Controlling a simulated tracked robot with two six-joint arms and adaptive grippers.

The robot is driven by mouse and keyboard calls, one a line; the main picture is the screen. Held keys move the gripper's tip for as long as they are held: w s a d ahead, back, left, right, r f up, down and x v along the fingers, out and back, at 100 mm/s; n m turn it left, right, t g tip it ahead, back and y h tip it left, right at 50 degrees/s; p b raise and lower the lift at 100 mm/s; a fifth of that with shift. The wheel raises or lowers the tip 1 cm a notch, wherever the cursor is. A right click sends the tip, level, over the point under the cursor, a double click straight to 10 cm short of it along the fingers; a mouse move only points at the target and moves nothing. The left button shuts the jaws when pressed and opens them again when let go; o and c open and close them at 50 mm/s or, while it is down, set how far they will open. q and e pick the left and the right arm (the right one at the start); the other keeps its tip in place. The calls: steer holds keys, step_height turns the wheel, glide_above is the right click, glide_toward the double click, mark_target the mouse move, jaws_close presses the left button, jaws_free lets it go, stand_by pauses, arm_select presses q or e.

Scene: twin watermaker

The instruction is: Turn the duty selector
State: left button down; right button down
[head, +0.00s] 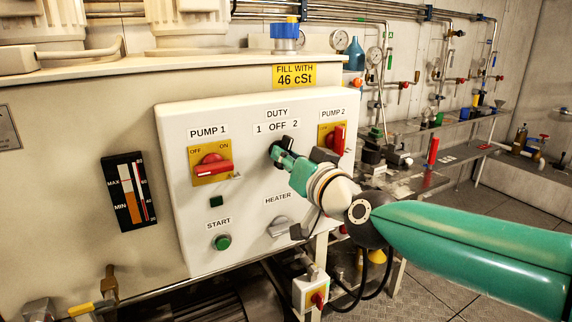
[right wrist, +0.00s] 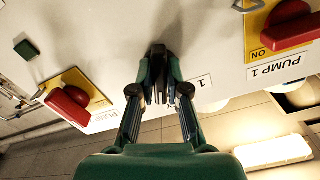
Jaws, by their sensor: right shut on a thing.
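The duty selector (head: 288,140) is a black knob under the label "DUTY 1 OFF 2", in the upper middle of the white control panel (head: 244,245). My right gripper (head: 279,153) reaches it from the right and is shut on it. In the right wrist view, the dark fingertips (right wrist: 158,92) close around the black knob (right wrist: 157,51) against the panel face. The fingers hide much of the knob, so I cannot tell which position it points to. My left gripper is not in view.
The red pump 1 switch (head: 212,168) is left of the selector, and the red pump 2 switch (head: 338,139) is close on its right. The heater knob (head: 280,227) and green start button (head: 222,242) are below. A bench (head: 455,155) stands behind at the right.

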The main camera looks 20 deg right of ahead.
steer(key=m+b, duration=0.1)
steer(key=m, duration=0.3)
steer(key=shift+f+m, duration=0.15)
steer(key=shift+m, duration=0.25)
stand_by(0.4)
steer(key=c, duration=1.2)
jaws_free()
steer(key=shift+o, duration=0.2)
steer(key=s+d, duration=0.1)
steer(key=s, duration=1.1)
steer(key=shift+w, duration=0.1)
